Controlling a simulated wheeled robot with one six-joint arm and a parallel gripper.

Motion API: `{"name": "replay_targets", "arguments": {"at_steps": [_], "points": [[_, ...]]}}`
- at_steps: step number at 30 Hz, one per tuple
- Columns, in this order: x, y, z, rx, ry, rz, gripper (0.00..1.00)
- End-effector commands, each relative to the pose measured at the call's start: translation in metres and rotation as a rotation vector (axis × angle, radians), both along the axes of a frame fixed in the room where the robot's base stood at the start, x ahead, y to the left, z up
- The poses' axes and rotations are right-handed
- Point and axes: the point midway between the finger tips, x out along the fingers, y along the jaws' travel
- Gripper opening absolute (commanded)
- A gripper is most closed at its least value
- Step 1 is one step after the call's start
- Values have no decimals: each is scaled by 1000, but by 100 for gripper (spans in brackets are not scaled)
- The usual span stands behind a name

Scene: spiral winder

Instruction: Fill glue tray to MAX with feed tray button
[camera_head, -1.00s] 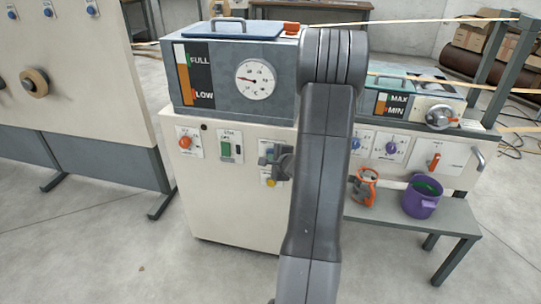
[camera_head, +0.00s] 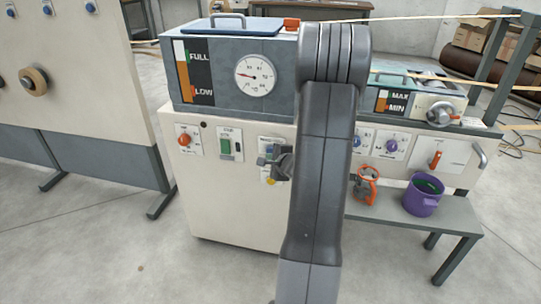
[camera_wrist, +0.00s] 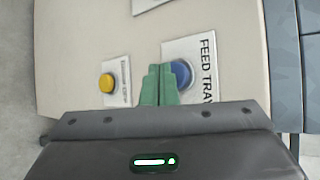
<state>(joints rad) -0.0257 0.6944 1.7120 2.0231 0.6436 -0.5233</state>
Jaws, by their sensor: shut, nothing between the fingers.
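The blue feed tray button (camera_wrist: 181,73) sits on a white plate lettered FEED TRAY in the wrist view. My gripper (camera_wrist: 160,72) is shut and empty, its green fingertips at the button's left edge. I cannot tell whether they touch it. In the head view my gripper (camera_head: 272,164) is at the cabinet front, partly behind my arm, and the button cannot be made out clearly. The glue tray (camera_head: 412,90) is at the right, with a MAX/MIN gauge (camera_head: 382,101) showing orange near MIN and green near MAX; its exact level is too small to read.
A yellow button (camera_wrist: 106,82) is left of the fingers in the wrist view. A grey tank (camera_head: 222,90) with a FULL/LOW gauge and dial tops the cabinet (camera_head: 225,205). A purple pot (camera_head: 422,196) and an orange object (camera_head: 366,184) stand on the right shelf.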

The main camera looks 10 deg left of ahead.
Motion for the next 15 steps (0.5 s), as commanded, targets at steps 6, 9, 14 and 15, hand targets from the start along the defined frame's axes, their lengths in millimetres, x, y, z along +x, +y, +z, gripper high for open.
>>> {"name": "replay_targets", "arguments": {"at_steps": [6, 9, 14, 15], "points": [[-3, 0, 0, 0, 1, 0, 0], [-3, 0, 0, 0, 1, 0, 0], [-9, 1, -2, -1, -1, 1, 0], [-13, 1, -3, -1, -1, 1, 0]]}}
